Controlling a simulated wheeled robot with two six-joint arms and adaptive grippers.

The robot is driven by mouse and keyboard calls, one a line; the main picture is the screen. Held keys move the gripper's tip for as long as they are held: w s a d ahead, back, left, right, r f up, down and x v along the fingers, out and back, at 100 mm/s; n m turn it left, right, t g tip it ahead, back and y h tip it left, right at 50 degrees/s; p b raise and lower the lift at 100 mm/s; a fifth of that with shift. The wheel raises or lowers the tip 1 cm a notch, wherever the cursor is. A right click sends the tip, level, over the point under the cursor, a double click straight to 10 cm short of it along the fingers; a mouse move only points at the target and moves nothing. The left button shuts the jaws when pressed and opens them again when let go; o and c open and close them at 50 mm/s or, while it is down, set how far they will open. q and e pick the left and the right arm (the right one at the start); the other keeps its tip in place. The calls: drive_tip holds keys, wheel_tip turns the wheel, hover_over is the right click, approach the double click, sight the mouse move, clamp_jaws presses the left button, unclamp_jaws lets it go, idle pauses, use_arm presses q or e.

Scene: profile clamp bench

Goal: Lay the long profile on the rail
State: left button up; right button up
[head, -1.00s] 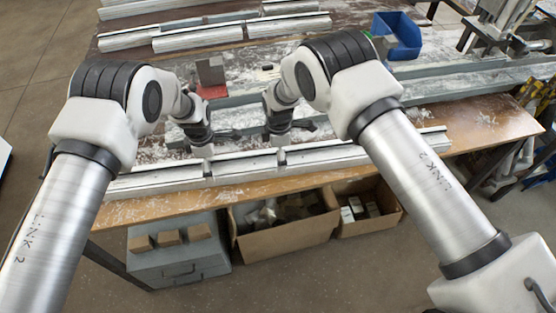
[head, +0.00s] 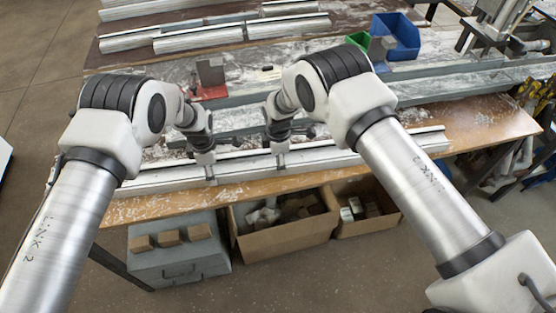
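The long profile (head: 345,158), a pale silvery ribbed bar, lies along the front edge of the workbench. My arms cover parts of it. My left gripper (head: 210,176) points down at the profile left of its middle. My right gripper (head: 281,163) points down at it farther right. The fingers of both overlap the profile, but whether they are closed on it is too small to tell. A long blue-grey rail (head: 440,94) runs across the bench behind the profile, partly hidden by my arms.
Shorter profiles (head: 198,40) lie at the back left. A red-based block (head: 211,75), a blue bin (head: 400,36) and a green bin (head: 357,39) stand behind my arms. Cardboard boxes (head: 285,240) and a grey case (head: 178,262) sit below the bench front.

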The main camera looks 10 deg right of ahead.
use_arm(q)
drive_tip(key=shift+w+r, duration=0.1)
drive_tip(key=shift+r, duration=0.05)
use_arm(e)
drive_tip(key=shift+w+r, duration=0.1)
drive_tip(key=shift+r, duration=0.05)
